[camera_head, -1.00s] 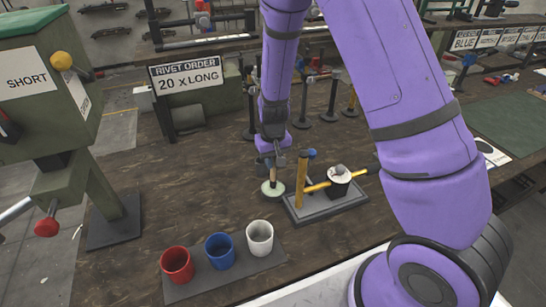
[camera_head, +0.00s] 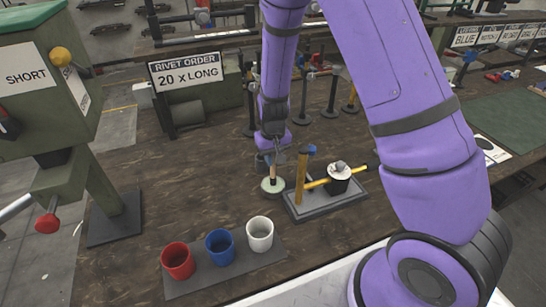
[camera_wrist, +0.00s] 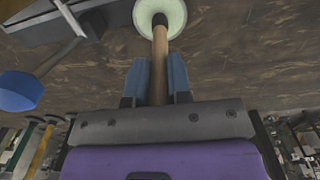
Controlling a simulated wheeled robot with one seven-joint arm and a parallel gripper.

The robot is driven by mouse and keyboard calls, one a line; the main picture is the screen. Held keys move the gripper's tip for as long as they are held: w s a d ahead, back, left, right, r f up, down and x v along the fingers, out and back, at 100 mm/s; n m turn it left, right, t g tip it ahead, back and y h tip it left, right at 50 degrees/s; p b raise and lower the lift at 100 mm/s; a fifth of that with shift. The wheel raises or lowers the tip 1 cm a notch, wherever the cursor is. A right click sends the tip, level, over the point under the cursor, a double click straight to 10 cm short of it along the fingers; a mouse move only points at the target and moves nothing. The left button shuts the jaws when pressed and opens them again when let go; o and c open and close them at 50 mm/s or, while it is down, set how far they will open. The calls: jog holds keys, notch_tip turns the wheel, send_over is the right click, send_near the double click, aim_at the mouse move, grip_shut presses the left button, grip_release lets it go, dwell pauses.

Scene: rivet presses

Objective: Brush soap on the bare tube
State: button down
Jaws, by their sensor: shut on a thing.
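My gripper (camera_head: 270,160) is shut on the wooden handle of a brush (camera_wrist: 160,62), which runs between its blue fingers in the wrist view. The brush's dark far end is over or in a round pale green dish (camera_head: 265,187), also in the wrist view (camera_wrist: 173,24); I cannot tell whether it touches. Right of the dish is a grey tray (camera_head: 318,208) with a yellow upright piece topped in blue (camera_head: 301,180), a yellow bar lying across, and a dark pot with a white top (camera_head: 340,172). I cannot tell which thing is the bare tube.
Red (camera_head: 178,262), blue (camera_head: 220,246) and white (camera_head: 260,235) cups stand on a dark mat in front. A green press (camera_head: 50,90) marked SHORT is at the left. Several dark stands and a sign reading 20 X LONG (camera_head: 187,74) are behind. Wood between press and dish is clear.

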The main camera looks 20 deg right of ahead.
jog(key=shift+f, duration=0.45)
dwell(1.2)
jog(key=shift+r, duration=3.55)
jog(key=shift+s, duration=0.1)
